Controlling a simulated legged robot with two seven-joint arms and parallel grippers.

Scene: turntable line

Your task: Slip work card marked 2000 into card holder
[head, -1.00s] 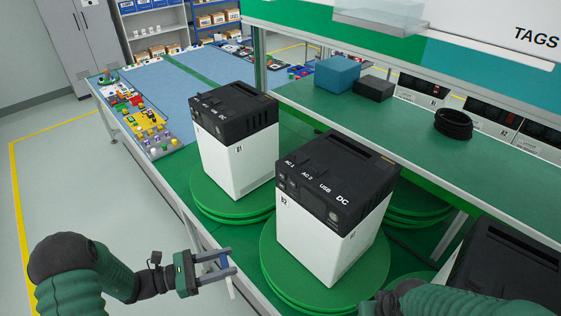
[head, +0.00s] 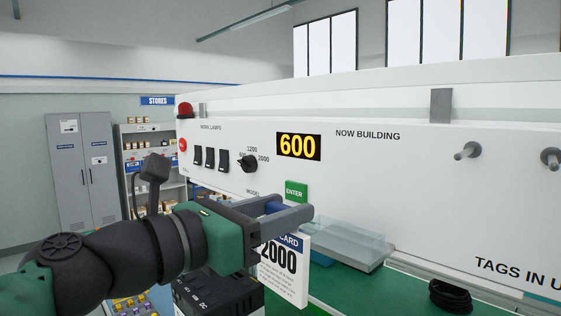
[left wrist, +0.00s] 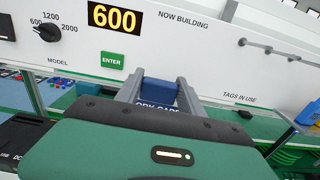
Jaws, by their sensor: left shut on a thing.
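The white work card (head: 284,268) with a blue head and large 2000 hangs from my left gripper (head: 290,211), facing the head camera and nearly upright. My left gripper is shut on the card's blue top, in front of the white panel. The left wrist view shows the gripper (left wrist: 161,82) from behind, with the blue card top (left wrist: 159,94) between its fingers and the lower card hidden. No part is labelled as a card holder; a clear open tray (head: 345,243) lies right of the card, below the panel. My right gripper is out of view.
The white panel (head: 385,185) carries a 600 display (head: 298,146), a model knob (head: 247,163), several black switches, a green ENTER button (head: 296,192) and two pegs (head: 467,150). A black cable coil (head: 450,294) lies on the green shelf. A black-topped unit (head: 215,292) stands below my gripper.

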